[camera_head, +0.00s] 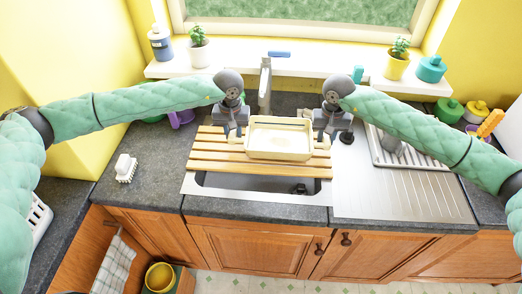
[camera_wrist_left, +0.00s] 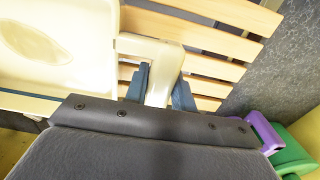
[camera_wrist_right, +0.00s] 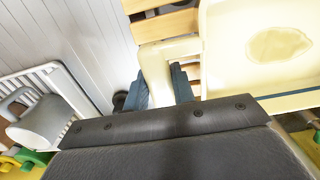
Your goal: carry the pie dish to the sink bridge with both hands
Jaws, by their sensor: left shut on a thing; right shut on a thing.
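The cream pie dish (camera_head: 280,154) is over the slatted wooden sink bridge (camera_head: 222,156), which spans the sink (camera_head: 250,184). I cannot tell whether the dish touches the slats. My left gripper (camera_head: 236,132) is shut on the dish's left handle; the handle sits between the fingers in the left wrist view (camera_wrist_left: 160,85). My right gripper (camera_head: 327,132) is shut on the right handle, also seen in the right wrist view (camera_wrist_right: 158,85). The dish looks level, and its inside shows a pale brownish patch in the right wrist view.
The tap (camera_head: 265,85) stands behind the bridge. A white dish rack (camera_head: 400,150) with a grey mug is on the right drainer. A white brush (camera_head: 125,168) lies on the left counter. Plants and bottles line the sill (camera_head: 225,62). The drainer's front is clear.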

